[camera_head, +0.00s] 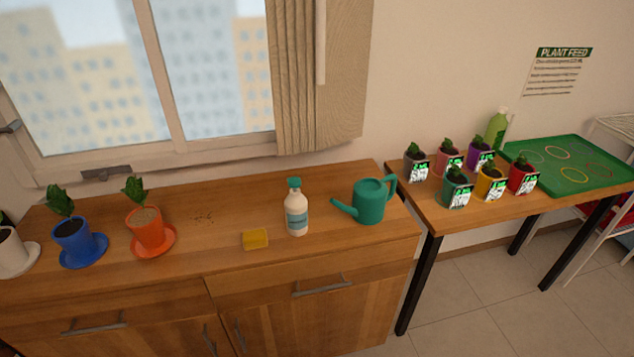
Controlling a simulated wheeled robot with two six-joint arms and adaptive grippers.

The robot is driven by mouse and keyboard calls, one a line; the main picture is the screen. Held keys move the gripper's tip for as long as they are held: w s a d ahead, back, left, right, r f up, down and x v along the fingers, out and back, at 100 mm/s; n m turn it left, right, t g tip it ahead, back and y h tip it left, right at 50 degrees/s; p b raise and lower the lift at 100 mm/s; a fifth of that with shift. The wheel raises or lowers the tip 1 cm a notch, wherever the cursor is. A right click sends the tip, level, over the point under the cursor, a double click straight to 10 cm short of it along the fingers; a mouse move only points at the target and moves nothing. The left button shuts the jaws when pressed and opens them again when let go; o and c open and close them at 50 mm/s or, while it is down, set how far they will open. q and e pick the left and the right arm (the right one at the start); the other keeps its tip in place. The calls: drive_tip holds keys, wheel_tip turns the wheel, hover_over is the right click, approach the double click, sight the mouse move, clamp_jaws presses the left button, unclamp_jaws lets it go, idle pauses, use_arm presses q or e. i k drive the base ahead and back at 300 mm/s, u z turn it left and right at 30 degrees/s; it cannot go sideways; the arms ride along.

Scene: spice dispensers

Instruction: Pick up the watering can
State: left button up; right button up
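A teal watering can (370,202) stands upright near the right end of the wooden cabinet top (210,255). Its spout points left and its handle is on the right side. A white bottle with a teal cap and a label (297,213) stands a little to the left of it, apart from the spout tip. Neither of my grippers shows in the head view, and nothing is touching the can.
A yellow sponge (255,239) lies left of the bottle. Orange (150,231) and blue (75,240) potted plants stand on saucers further left. A second table on the right holds several small labelled pots, a green bottle (496,130) and a green tray (565,183).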

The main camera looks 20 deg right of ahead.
sight(370, 196)
drive_tip(key=z, duration=0.25)
drive_tip(key=i, duration=1.05)
drive_tip(key=z, duration=0.65)
